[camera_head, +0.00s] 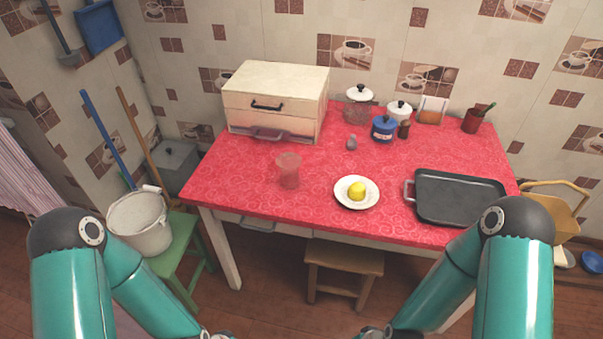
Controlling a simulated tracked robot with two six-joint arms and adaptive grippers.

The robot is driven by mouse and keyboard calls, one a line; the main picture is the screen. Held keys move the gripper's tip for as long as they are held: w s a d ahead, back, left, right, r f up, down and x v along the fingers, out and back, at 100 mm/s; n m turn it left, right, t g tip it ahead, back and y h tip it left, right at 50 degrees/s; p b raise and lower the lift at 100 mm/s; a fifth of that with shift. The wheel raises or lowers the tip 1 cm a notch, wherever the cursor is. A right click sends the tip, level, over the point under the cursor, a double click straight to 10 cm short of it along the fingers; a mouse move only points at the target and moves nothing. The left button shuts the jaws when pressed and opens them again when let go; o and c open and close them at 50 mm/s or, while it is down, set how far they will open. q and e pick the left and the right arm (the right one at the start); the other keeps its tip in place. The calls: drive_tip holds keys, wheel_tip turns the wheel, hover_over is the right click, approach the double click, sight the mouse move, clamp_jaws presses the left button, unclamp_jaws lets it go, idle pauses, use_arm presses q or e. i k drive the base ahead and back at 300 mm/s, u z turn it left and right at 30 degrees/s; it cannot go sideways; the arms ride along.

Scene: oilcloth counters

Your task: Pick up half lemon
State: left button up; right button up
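A yellow lemon piece (357,190) sits on a white plate (345,199) near the front edge of the red table. I cannot tell from this view whether it is cut in half. My two teal arms reach down at the left and right of the picture, in front of the table. Only small parts at their lower ends show at the bottom edge, and the fingers of both grippers are out of the picture. Nothing of mine touches the lemon or the plate.
A dark roasting pan (458,198) lies right of the plate, and a pinkish glass (289,170) stands left. A cream bread box (275,102) and several jars fill the back of the red table (240,195). A wooden stool (343,262) stands below; a bucket (139,221) is at left.

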sight(357, 191)
drive_tip(key=u, duration=0.95)
drive_tip(key=k, duration=0.55)
drive_tip(key=z, duration=0.95)
drive_tip(key=i, duration=1.05)
drive_tip(key=u, duration=0.05)
